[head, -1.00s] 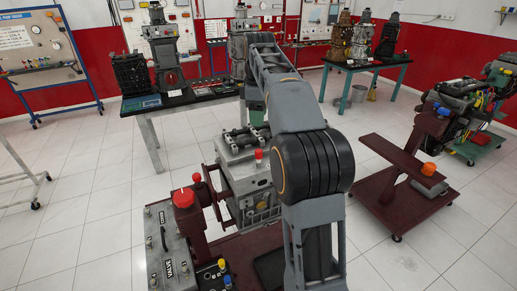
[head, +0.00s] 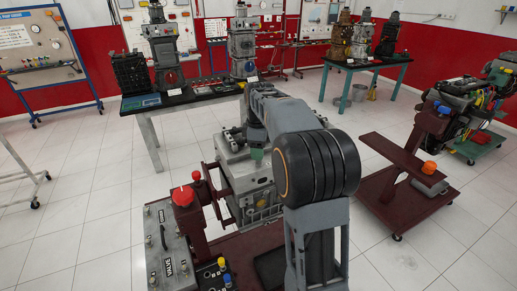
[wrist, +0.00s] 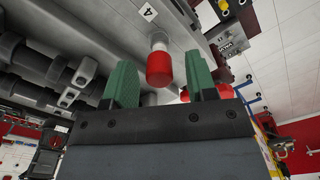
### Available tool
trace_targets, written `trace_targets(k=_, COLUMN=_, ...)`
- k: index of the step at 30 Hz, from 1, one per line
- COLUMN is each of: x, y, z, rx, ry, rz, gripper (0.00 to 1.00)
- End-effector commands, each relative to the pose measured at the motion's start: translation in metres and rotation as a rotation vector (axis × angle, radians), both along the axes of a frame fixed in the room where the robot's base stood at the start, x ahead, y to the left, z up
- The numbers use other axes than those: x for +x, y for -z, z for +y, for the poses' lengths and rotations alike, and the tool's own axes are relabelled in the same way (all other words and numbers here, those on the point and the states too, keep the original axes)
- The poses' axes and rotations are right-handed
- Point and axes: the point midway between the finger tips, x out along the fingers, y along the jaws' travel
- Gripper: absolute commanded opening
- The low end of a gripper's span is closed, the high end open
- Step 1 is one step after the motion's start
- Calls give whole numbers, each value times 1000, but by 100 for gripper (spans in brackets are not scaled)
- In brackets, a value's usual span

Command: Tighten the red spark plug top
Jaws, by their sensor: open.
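The red spark plug top (wrist: 159,68) stands on a pale stem on the grey engine block. In the wrist view it shows between the two green fingers of my gripper (wrist: 159,64), with gaps on both sides. My gripper is open, and I cannot tell whether its fingers are level with the top. In the head view my gripper (head: 257,152) is over the engine block (head: 236,172), and the red top is hidden behind it. A label "4" is on the block near the top in the wrist view.
Dark cylindrical engine parts (wrist: 45,65) lie beside the top in the wrist view. A maroon stand (head: 405,165) is to the right. White floor between is clear.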

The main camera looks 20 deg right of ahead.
Motion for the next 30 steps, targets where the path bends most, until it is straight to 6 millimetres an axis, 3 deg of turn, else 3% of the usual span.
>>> trace_targets(k=8, x=0, y=1, z=0, rx=0, ry=0, rz=0, gripper=52)
trace_targets(k=24, x=0, y=1, z=0, rx=0, ry=0, rz=0, gripper=2)
trace_targets(k=30, x=0, y=1, z=0, rx=0, ry=18, rz=0, gripper=2)
